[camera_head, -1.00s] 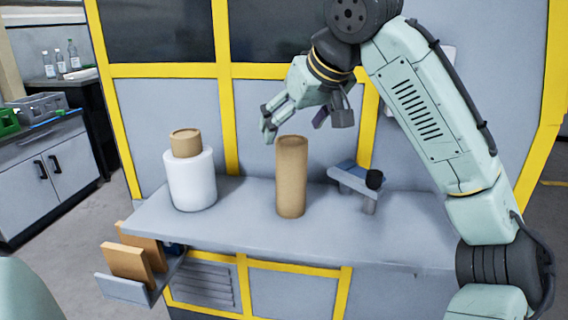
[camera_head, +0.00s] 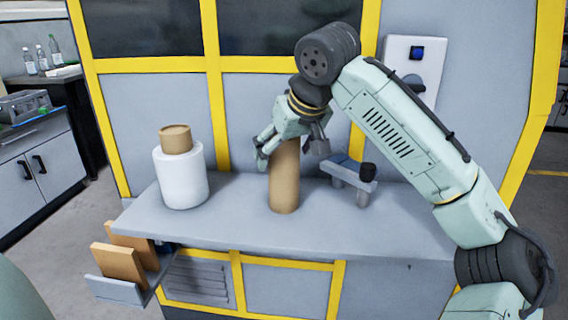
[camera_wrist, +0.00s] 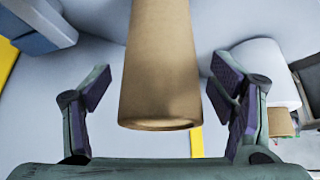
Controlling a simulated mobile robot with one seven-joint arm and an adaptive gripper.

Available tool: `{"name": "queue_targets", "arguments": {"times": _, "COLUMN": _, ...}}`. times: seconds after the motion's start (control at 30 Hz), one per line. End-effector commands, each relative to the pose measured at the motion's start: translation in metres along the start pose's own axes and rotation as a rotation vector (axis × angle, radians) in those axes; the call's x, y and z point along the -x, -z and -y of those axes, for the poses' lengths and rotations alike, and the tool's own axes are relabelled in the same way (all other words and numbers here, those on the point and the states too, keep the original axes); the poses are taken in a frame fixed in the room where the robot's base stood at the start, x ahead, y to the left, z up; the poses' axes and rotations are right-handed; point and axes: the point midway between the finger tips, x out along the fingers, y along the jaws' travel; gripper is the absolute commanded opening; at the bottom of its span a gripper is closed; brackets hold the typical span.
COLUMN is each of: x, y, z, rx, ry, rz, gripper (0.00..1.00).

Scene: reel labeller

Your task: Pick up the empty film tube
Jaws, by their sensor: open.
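The empty film tube is a plain brown cardboard tube (camera_head: 284,185) standing upright on the grey shelf (camera_head: 235,228). In the wrist view the tube (camera_wrist: 160,70) runs between the two fingers, with its rim near the palm. My gripper (camera_head: 291,152) is at the upper end of the tube, one finger on each side. In the wrist view my gripper (camera_wrist: 163,95) is open, with clear gaps between both finger pads and the tube. The tube's top is hidden by the gripper in the head view.
A white film roll (camera_head: 181,178) with a brown core (camera_head: 175,139) stands on the shelf to the left. A blue-grey bracket with a black knob (camera_head: 352,176) sits close on the right. The machine's yellow-framed wall is behind. A holder with brown boards (camera_head: 120,267) hangs at the lower left.

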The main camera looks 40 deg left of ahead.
Motion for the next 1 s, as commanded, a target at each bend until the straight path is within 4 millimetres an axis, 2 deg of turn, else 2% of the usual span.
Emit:
{"name": "queue_targets", "arguments": {"times": 0.1, "x": -0.0088, "y": -0.0004, "z": 0.0003, "rx": 0.001, "ry": 0.000, "rz": 0.000, "gripper": 0.77}}
{"name": "queue_targets", "arguments": {"times": 0.33, "x": -0.0096, "y": -0.0001, "z": 0.0005, "rx": 0.001, "ry": 0.001, "rz": -0.001, "gripper": 0.77}}
{"name": "queue_targets", "arguments": {"times": 1.0, "x": -0.0093, "y": 0.0000, "z": 0.0006, "rx": 0.001, "ry": 0.001, "rz": -0.001, "gripper": 0.32}}
